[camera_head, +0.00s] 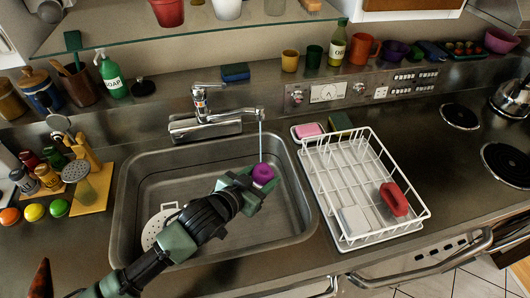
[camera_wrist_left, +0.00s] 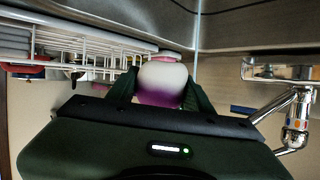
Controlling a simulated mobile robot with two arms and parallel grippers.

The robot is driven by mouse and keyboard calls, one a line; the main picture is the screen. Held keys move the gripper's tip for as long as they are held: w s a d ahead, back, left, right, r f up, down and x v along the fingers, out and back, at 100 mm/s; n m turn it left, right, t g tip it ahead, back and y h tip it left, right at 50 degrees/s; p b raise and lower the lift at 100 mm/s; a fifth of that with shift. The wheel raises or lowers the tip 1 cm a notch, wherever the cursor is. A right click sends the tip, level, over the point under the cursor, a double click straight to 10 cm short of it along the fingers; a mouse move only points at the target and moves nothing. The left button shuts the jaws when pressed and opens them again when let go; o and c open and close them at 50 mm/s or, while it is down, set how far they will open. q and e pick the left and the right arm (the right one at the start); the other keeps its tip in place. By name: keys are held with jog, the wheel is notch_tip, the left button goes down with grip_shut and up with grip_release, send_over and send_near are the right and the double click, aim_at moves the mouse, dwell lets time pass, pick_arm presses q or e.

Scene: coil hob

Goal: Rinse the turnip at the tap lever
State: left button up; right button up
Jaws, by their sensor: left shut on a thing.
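The purple and white turnip (camera_head: 263,173) is held over the sink (camera_head: 296,215), right of its middle. My left gripper (camera_head: 252,182) is shut on it. In the left wrist view the turnip (camera_wrist_left: 163,82) sits between the two dark green fingers, white side up in that picture. The tap (camera_head: 203,118) stands behind the sink, with its lever (camera_head: 203,86) on top. A thin stream of water (camera_head: 261,140) runs down from the spout's right end and meets the turnip in the head view. The tap also shows in the left wrist view (camera_wrist_left: 297,120). My right gripper is not in view.
A white dish rack (camera_head: 365,232) with a red item (camera_head: 394,199) stands right of the sink. A white strainer (camera_head: 158,226) lies in the sink. Bottles and a yellow board (camera_head: 93,198) are at the left. A glass shelf (camera_head: 190,35) spans above.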

aim_at(263, 176)
pick_arm(q)
jog(key=shift+r, duration=0.15)
jog(key=s+r+p, duration=0.1)
jog(key=p, duration=0.1)
jog(key=s+a+r+p, duration=0.1)
jog(key=s+p, duration=0.1)
jog(key=shift+r, duration=0.4)
jog(key=shift+s+a+r+p, duration=0.1)
jog(key=shift+s+r+p, duration=0.15)
jog(key=shift+s+p, duration=0.25)
jog(key=shift+s+a+r+p, duration=0.1)
jog(key=shift+s+r+p, duration=0.15)
jog(key=shift+s+p, duration=0.25)
jog(key=shift+w, duration=0.15)
